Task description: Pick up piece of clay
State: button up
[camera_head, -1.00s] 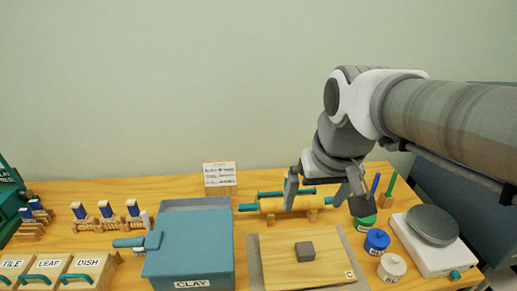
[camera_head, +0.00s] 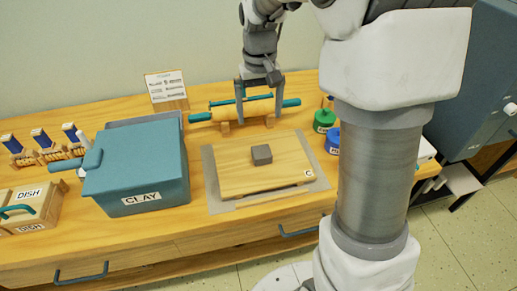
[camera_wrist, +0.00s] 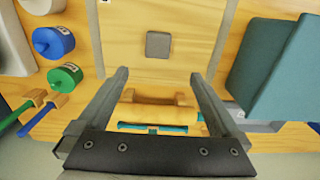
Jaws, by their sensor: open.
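A small dark grey block of clay (camera_head: 262,155) lies on the wooden board (camera_head: 232,180), which rests on a grey mat (camera_head: 212,194) on the table. The clay also shows in the wrist view (camera_wrist: 159,45), beyond the fingertips and roughly centred between them. My gripper (camera_head: 259,116) is open and empty. In the head view it hangs in front of the rolling pin, behind the clay. The fingers (camera_wrist: 162,82) are apart from the clay in the wrist view. A blue box labelled CLAY (camera_head: 142,165) stands left of the board with its lid on.
A rolling pin with teal handles (camera_head: 200,117) lies on a wooden stand behind the board. Green (camera_head: 323,121) and blue (camera_head: 333,140) jars stand at the right. A sign (camera_head: 166,86) stands behind. DISH boxes (camera_head: 30,206) are at the left. The board around the clay is bare.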

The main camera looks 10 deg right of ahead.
jog(key=b, duration=0.2)
send_over(262, 154)
jog(key=f, duration=0.8)
jog(key=shift+w+a, duration=0.2)
jog(key=shift+a, duration=0.05)
jog(key=f, duration=0.3)
jog(key=f+b, duration=0.1)
jog(key=shift+s+d+f, duration=0.2)
jog(key=shift+s, duration=0.15)
jog(key=shift+f, duration=0.4)
jog(key=shift+w, duration=0.1)
grip_shut()
